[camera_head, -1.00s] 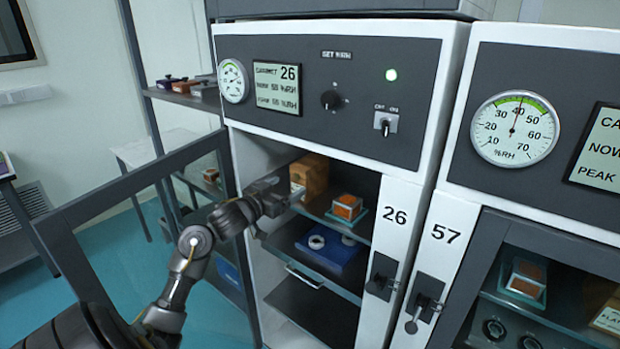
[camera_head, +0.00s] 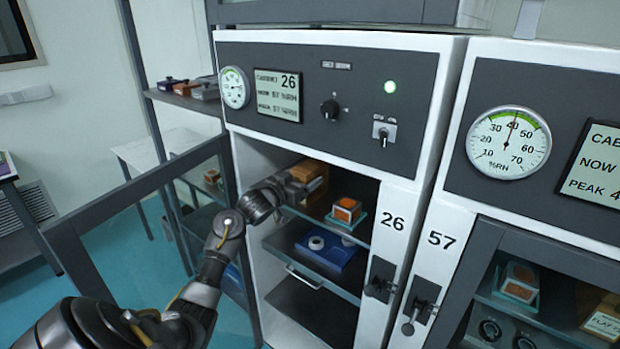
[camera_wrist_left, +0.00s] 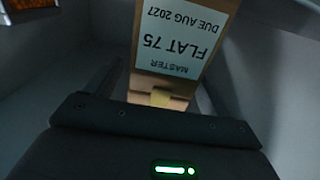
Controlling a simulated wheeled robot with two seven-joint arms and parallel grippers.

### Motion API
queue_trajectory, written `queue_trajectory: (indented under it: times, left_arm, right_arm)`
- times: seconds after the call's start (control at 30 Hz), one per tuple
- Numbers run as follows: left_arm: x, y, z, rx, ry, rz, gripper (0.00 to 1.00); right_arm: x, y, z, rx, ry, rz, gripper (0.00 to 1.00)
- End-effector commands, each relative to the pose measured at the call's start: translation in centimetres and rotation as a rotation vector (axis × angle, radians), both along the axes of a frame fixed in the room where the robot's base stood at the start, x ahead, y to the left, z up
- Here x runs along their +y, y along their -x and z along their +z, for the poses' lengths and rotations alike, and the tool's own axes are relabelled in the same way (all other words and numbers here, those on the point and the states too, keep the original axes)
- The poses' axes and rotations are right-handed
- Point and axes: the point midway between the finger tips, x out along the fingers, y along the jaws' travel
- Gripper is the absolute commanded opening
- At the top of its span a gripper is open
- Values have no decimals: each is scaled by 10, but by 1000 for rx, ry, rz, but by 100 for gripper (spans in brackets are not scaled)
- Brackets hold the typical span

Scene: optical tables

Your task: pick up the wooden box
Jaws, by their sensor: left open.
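The wooden box (camera_head: 311,168) stands on the upper shelf inside the open cabinet 26. In the left wrist view the box (camera_wrist_left: 158,82) faces me with a white label reading "MASTER FLAT 75 DUE AUG 2027", upside down there, and a small yellowish piece low on its face. My left gripper (camera_head: 306,185) reaches into the cabinet at the front of the box. Its jaws are open, with a dark finger on each side of the box's near end. Whether they touch it I cannot tell. My right gripper is not in view.
An orange-topped block (camera_head: 346,210) sits right of the box on the same shelf. A blue tray (camera_head: 330,254) with white rings is on the shelf below. The open cabinet door (camera_head: 140,186) stands left of my arm. Closed cabinet 57 (camera_head: 466,200) is at right.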

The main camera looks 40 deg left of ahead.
Motion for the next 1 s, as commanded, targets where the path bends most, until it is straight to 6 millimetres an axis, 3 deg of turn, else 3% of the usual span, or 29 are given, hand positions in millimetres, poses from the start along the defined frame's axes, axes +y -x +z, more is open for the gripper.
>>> queue_trajectory:
  times: [0.17, 0.43, 0.93, 1.0]
  left_arm:
    - [1, -21, 2, 0, 1, 0, 82]
    - [1, -23, 0, 0, 0, 0, 82]
    - [1, -23, 0, 0, -1, 0, 18]
    - [1, -23, 2, -4, -1, 0, 18]
  right_arm:
    - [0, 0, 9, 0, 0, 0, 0]
    - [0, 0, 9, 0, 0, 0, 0]
    - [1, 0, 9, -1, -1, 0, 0]
    - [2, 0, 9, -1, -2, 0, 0]
